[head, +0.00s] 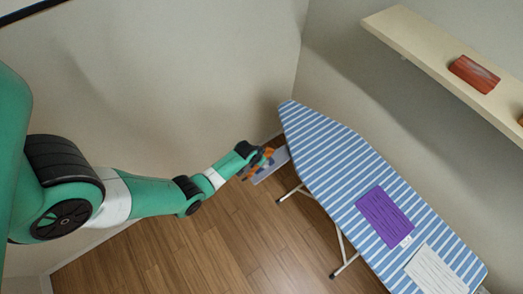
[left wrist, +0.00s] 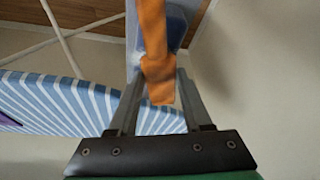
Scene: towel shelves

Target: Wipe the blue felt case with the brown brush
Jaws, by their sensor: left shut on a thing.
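My left gripper (head: 262,161) reaches out beside the far left end of the ironing board. It is shut on an orange-brown piece, which I take to be the brown brush (left wrist: 158,78); it stands between the fingers in the left wrist view. Beyond it is a flat blue-grey thing (left wrist: 176,27), perhaps the blue felt case. It also shows in the head view (head: 269,172), beside the board's tip and partly hidden by the gripper. I cannot tell whether the brush touches it. My right gripper is not in view.
The blue-and-white striped ironing board (head: 330,150) stands on thin white legs. A purple cloth (head: 384,215) and a white striped cloth (head: 435,272) lie on it. A wall shelf (head: 425,42) holds a reddish-brown block (head: 474,73). The wooden floor (head: 190,255) is clear.

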